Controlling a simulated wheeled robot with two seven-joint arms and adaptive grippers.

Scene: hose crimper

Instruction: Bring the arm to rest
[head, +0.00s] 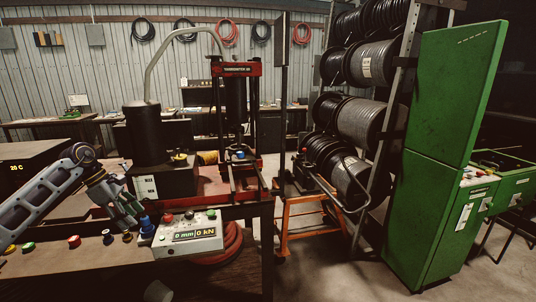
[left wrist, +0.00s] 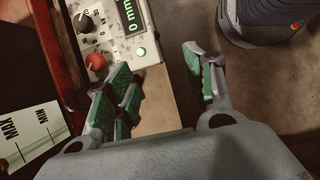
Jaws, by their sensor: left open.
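My left arm comes in from the left in the head view, over the workbench (head: 95,258). Its gripper (head: 128,212) hangs just left of the control box (head: 187,236), whose display reads 0 mm and 0 kN. In the left wrist view the gripper (left wrist: 162,82) has its green-padded fingers spread apart with nothing between them. The control box (left wrist: 118,30) shows beyond the left finger, with a red knob, a black knob and a lit green button. My right gripper is in neither view.
A red-framed press (head: 256,120) stands behind the control box. Small coloured fittings (head: 74,241) are on the bench near the gripper; a blue piece (head: 147,226) is close beside it. An orange stand (head: 303,225), hose reels (head: 368,122) and a green cabinet (head: 440,150) are to the right.

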